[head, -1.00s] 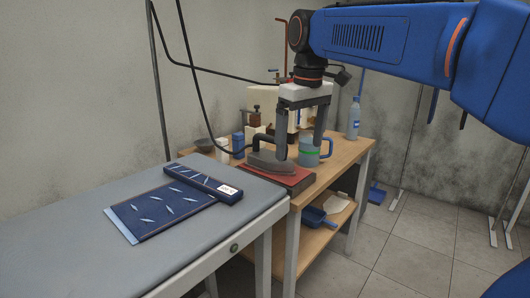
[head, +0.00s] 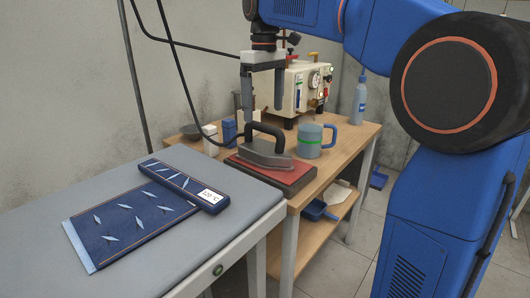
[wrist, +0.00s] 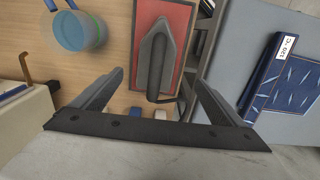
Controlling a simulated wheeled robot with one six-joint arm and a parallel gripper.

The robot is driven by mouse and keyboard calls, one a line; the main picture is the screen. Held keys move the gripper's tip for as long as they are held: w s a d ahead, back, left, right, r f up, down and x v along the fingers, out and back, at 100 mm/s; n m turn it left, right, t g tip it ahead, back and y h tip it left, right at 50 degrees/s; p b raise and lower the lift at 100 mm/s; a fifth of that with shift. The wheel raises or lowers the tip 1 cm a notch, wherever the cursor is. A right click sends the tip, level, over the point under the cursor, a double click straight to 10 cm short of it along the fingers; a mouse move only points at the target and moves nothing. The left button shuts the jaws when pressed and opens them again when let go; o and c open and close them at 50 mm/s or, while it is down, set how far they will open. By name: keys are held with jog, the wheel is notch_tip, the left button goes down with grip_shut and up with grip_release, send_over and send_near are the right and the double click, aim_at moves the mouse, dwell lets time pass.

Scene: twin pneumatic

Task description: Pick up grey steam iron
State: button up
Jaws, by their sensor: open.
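The grey steam iron (head: 265,155) rests on a red pad on the wooden table, its dark handle arching over its body. It also shows in the wrist view (wrist: 155,52), near top centre, with its tip toward the top of the picture. My gripper (head: 262,114) is open and empty, pointing down above the iron in the head view. In the wrist view my gripper (wrist: 160,80) has its two fingers spread on either side of the iron's handle end, apart from it. The hose end of the iron is partly hidden.
A jug with a blue handle (head: 309,141) stands right of the iron. A cream machine (head: 290,90) and a bottle (head: 359,102) stand behind. The padded grey table (head: 240,215) at left holds a folded blue patterned cloth (head: 125,222). A black hose hangs near the iron.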

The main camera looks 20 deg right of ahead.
aim_at(264, 126)
notch_tip(264, 126, down, 6)
jog(key=shift+f, duration=0.2)
jog(key=f, duration=0.3)
jog(key=shift+w+d+f, duration=0.25)
jog(key=shift+w+f, duration=0.1)
jog(key=shift+f, duration=0.75)
jog(key=shift+r, duration=0.1)
jog(key=c, duration=2.1)
jog(key=shift+c, duration=0.2)
jog(key=shift+r, duration=0.1)
notch_tip(264, 126, up, 10)
jog(key=shift+f, duration=0.1)
